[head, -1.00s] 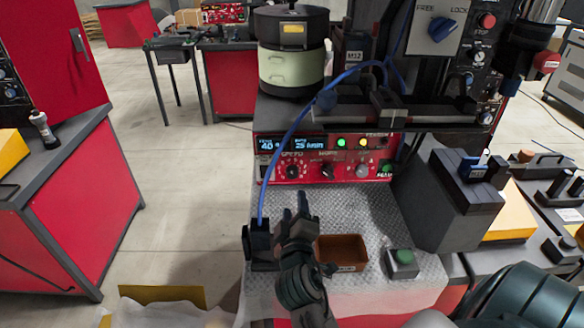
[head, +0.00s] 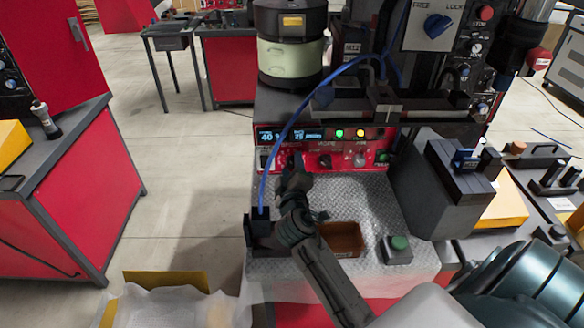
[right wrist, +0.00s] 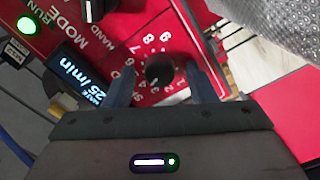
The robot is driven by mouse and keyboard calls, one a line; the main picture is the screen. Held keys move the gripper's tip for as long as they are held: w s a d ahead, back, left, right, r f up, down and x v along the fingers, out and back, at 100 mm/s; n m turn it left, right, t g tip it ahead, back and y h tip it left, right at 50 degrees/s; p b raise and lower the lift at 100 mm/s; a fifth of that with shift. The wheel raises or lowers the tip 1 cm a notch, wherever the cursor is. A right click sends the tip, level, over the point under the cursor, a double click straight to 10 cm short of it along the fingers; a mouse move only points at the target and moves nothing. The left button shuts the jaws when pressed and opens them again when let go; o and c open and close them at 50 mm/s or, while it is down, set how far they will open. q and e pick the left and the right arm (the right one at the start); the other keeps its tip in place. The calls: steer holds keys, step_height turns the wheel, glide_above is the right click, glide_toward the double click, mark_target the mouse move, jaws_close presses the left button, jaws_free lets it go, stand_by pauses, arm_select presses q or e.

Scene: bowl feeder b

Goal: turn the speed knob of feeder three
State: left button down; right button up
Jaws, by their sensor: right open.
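The red control panel (head: 341,160) of the feeder faces me below the round bowl. Its speed knob (right wrist: 159,71) is black and round, with a printed number scale around it in the right wrist view. My right gripper (right wrist: 158,78) is open there, with one finger on each side of the knob and small gaps visible. In the head view, my right gripper (head: 294,166) is in front of the panel's left part and hides most of the knob. The display (head: 290,135) reads 40 and 25/min. My left gripper is out of view.
The mode knob (head: 325,161) is close to the right of the speed knob. A blue cable (head: 293,115) arcs across the panel's left side. A brown tray (head: 342,238), a green button box (head: 397,248) and a dark box (head: 440,190) are nearby.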

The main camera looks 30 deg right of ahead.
steer(key=c, duration=1)
steer(key=shift+f+m+b, duration=0.25)
steer(key=shift+m+b, duration=0.45)
steer(key=shift+b, duration=0.4)
steer(key=shift+m+b, duration=1.1)
steer(key=shift+r+m+b, duration=0.15)
steer(key=shift+m+b, duration=0.75)
steer(key=shift+m, duration=0.1)
steer(key=o, duration=1)
steer(key=shift+r, duration=0.1)
